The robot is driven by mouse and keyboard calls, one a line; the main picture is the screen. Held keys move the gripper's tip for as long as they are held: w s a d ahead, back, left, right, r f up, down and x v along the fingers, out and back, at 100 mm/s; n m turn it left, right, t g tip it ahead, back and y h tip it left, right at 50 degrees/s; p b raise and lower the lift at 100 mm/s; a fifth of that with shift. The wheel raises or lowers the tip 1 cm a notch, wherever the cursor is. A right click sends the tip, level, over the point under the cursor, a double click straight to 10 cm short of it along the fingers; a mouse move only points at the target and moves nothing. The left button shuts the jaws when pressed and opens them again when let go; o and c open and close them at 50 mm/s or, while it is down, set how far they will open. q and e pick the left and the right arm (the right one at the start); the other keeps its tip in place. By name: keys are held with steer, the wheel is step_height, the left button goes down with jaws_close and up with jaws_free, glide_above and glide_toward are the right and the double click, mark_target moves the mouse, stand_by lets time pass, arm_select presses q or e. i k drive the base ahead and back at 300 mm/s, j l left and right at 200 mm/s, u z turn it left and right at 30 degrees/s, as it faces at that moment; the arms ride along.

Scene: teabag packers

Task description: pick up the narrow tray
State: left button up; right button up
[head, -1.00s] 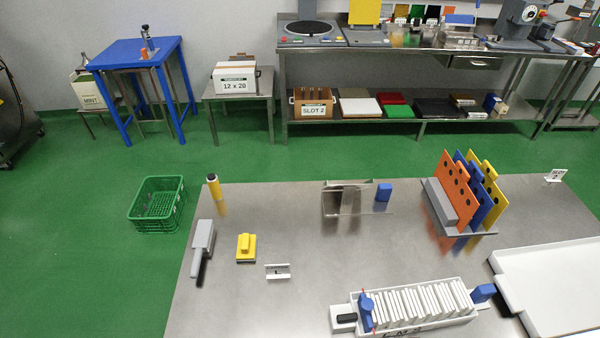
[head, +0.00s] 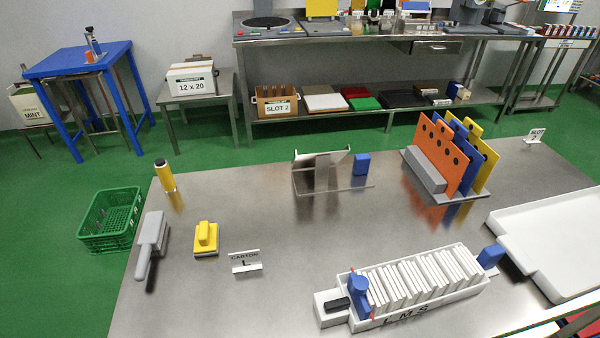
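A long, narrow white tray (head: 395,317) lies on the steel table (head: 250,300) at the lower right of centre. It holds a row of several thin white packets (head: 420,278). Letters are marked on its front wall. A blue piece (head: 359,298) stands at its left end and another blue block (head: 490,256) is at its right end. A wider, shallow white tray (head: 545,235) lies to the right and runs out of view. I cannot tell for sure which tray the task means. Neither of my grippers is in view.
A rack with orange, blue and yellow panels (head: 437,158) stands behind the narrow tray. A metal stand (head: 320,170), a blue block (head: 361,164), a CARTON L sign (head: 245,262), a yellow block (head: 206,238) and a grey tool (head: 150,240) occupy the table. The front-left middle is clear.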

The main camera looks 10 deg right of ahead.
mark_target(399, 288)
steer(key=k+l+z, duration=0.1)
steer(key=z, duration=0.35)
steer(key=k+l+z, duration=0.1)
steer(key=l+z, duration=0.15)
steer(key=z, duration=0.25)
